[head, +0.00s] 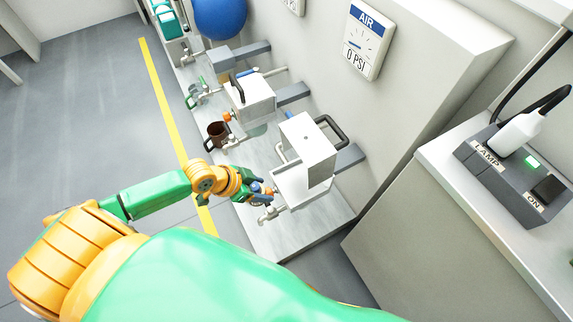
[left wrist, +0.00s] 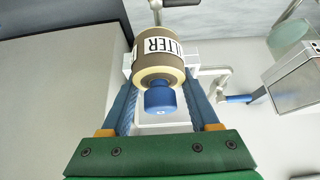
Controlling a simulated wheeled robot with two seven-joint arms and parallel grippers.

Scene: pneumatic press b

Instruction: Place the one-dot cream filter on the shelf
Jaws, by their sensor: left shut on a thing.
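My left gripper (head: 262,191) is low at the front of the nearest white box unit (head: 305,152). In the left wrist view (left wrist: 160,82) its two blue fingers are shut on a filter (left wrist: 158,64). The filter has a tan body with cream rims, a white label with "FILTER" letters and a blue knob facing the camera. In the head view the gripper mostly hides the filter. A grey pipe fitting (head: 270,212) is just below the gripper. I cannot tell which surface is the shelf. My right gripper is not in view.
The units stand on a grey slab (head: 325,222) along the wall. A second white box (head: 250,98) and a dark brown cup (head: 217,132) are farther back. An AIR gauge (head: 367,41) reads 0 PSI. A lamp control box (head: 520,175) sits at right. The floor at left is clear.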

